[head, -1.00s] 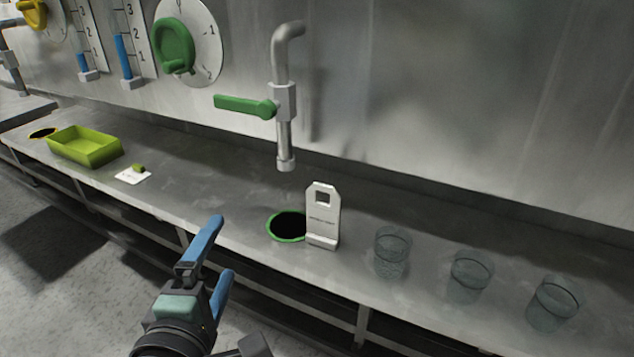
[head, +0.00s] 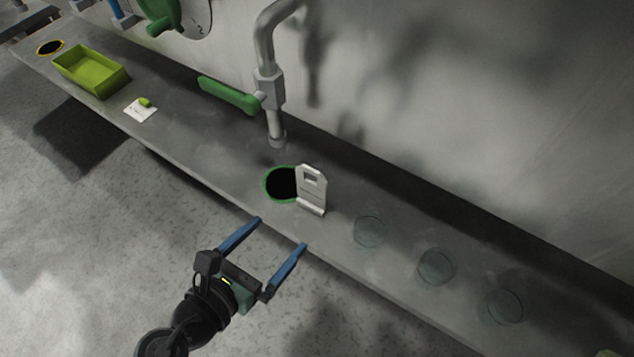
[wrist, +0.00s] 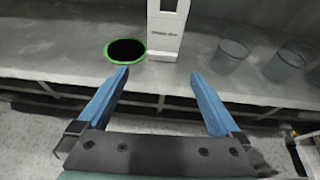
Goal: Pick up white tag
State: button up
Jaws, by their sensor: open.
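The white tag (head: 312,189) stands upright on the metal counter, at the right edge of the green-rimmed hole (head: 267,186). It has a square opening near its top and a small foot at its base. In the wrist view the tag (wrist: 165,32) stands beyond the fingertips, a little right of the middle, with its top cut off. My gripper (head: 282,233) is open and empty, in front of the counter's front edge. Its two blue fingers are spread apart, and it does not touch the tag.
Several clear glasses, the nearest one (head: 369,231), stand right of the tag. A faucet (head: 270,90) with a green lever hangs above and behind the hole. A green tray (head: 113,86) and a small white card (head: 136,112) lie far left. The counter's front is clear.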

aim_at(309, 207)
jog(key=x, duration=0.5)
jog(key=shift+w+f, duration=0.1)
jog(key=shift+d+x, duration=0.2)
jog(key=shift+x, duration=2.6)
jog(key=shift+s, duration=0.2)
jog(key=shift+c, duration=0.3)
jog(key=c, duration=1.2)
